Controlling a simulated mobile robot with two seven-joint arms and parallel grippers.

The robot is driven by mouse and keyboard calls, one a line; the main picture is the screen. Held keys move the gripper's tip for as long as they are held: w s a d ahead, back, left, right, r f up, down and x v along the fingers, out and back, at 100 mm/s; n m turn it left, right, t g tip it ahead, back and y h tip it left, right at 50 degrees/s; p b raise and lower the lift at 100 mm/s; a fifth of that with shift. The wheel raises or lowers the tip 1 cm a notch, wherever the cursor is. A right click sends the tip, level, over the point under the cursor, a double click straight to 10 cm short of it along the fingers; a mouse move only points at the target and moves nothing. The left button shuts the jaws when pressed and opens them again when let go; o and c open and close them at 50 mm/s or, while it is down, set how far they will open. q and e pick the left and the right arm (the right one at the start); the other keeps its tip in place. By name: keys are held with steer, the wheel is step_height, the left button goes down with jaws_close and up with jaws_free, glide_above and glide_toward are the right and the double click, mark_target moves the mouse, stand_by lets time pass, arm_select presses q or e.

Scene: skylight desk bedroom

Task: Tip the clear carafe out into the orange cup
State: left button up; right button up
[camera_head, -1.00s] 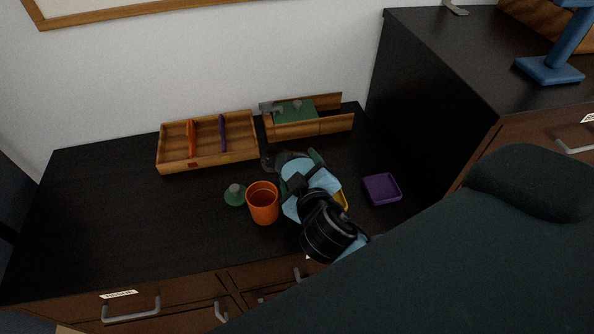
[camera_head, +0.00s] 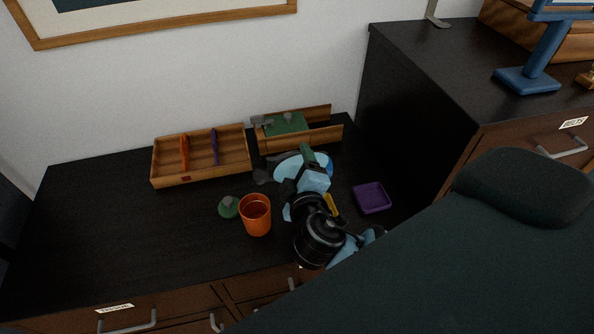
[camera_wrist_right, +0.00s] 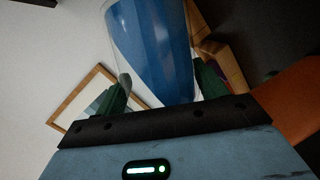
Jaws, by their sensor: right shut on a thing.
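The orange cup (camera_head: 255,220) stands upright and open on the dark desk, left of my right arm; an orange surface also fills the right edge of the wrist view. My right gripper (camera_head: 306,162) is right of and behind the cup, with green fingers. It is shut on the clear carafe (camera_wrist_right: 150,40), whose see-through bluish wall fills the space between the fingers in the wrist view. In the head view the carafe (camera_head: 287,167) is partly hidden by the gripper. I cannot make out its contents clearly. My left gripper is out of view.
A green lid-like piece (camera_head: 228,208) lies beside the cup. A wooden divided tray (camera_head: 203,177) and a wooden holder with a green block (camera_head: 287,125) stand at the back. A purple dish (camera_head: 371,198) sits right. A large dark green padded shape (camera_head: 470,250) blocks the lower right.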

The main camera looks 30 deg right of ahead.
mark_target(295, 160)
steer(key=shift+d+r+n+p, duration=0.1)
steer(key=shift+r+n+p, duration=0.4)
steer(key=shift+r, duration=0.3)
steer(key=shift+a+r+h, duration=0.2)
steer(key=shift+a+h, duration=0.1)
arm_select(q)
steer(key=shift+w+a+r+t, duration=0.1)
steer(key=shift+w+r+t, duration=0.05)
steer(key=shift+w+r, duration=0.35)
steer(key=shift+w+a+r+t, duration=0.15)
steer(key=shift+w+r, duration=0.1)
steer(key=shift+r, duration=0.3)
arm_select(e)
steer(key=shift+n, duration=0.3)
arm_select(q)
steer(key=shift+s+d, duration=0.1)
arm_select(e)
steer(key=shift+f, duration=0.1)
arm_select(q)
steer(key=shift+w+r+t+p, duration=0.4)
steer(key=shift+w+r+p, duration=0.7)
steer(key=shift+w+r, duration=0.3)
arm_select(e)
steer(key=shift+r+n+t, duration=0.4)
steer(key=shift+r+n, duration=0.1)
steer(key=shift+r, duration=0.1)
stand_by(3.4)
